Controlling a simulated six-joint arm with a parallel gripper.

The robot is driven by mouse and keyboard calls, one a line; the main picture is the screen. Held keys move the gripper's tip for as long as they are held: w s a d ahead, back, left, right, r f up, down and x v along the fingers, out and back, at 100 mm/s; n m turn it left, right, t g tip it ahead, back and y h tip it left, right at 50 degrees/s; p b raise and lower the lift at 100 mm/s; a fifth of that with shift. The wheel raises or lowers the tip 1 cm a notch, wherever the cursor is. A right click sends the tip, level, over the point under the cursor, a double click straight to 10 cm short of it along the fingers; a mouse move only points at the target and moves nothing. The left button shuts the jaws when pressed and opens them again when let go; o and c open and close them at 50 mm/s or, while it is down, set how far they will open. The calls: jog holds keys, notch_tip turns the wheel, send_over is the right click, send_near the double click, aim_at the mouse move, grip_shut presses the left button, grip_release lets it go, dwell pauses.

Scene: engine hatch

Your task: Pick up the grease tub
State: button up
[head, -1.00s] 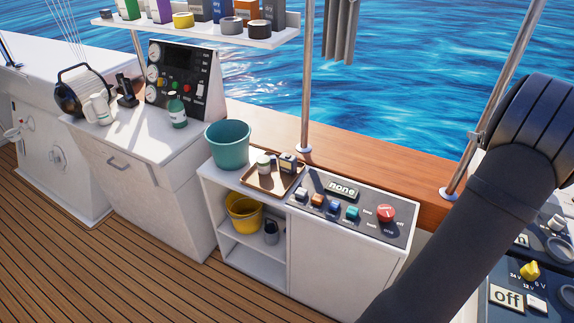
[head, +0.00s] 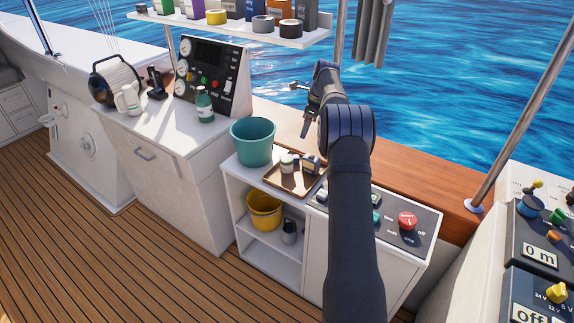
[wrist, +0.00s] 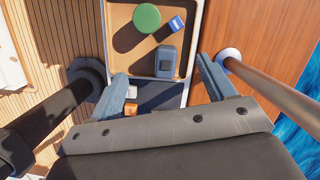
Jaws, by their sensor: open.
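The likely grease tub is a small pale jar (head: 287,163) on the brown tray on the low cabinet. In the wrist view a round green lid (wrist: 147,18) shows near the top, beside a small blue item (wrist: 177,25) and a grey-blue box (wrist: 166,60). My gripper (head: 306,112) hangs above and behind the tray in the head view. In the wrist view my gripper (wrist: 162,75) is open and empty, with its fingers apart below the box. The green lid lies beyond the fingertips, apart from them.
The tray (head: 270,181) has a raised rim. A teal bucket (head: 252,143) stands left of it, and a control panel with a red knob (head: 407,220) is to the right. A metal post (wrist: 270,85) is close to the right finger. A stocked shelf (head: 220,31) hangs above.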

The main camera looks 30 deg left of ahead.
jog(key=s+a+h, duration=0.1)
jog(key=s+a, duration=0.2)
jog(key=a, duration=0.1)
send_near(287, 158)
jog(key=shift+n+h, duration=0.3)
jog(key=shift+n, duration=0.1)
jog(key=f, duration=0.4)
jog(key=a+f, duration=0.1)
jog(key=f, duration=0.1)
jog(key=shift+s+f, duration=0.25)
jog(key=shift+s+a+f, duration=0.1)
jog(key=shift+a+f, duration=0.1)
jog(key=shift+f, duration=1.15)
jog(key=shift+s+a+f, duration=0.1)
jog(key=shift+a+f, duration=0.15)
jog(key=shift+f, duration=1.15)
jog(key=c, duration=1.2)
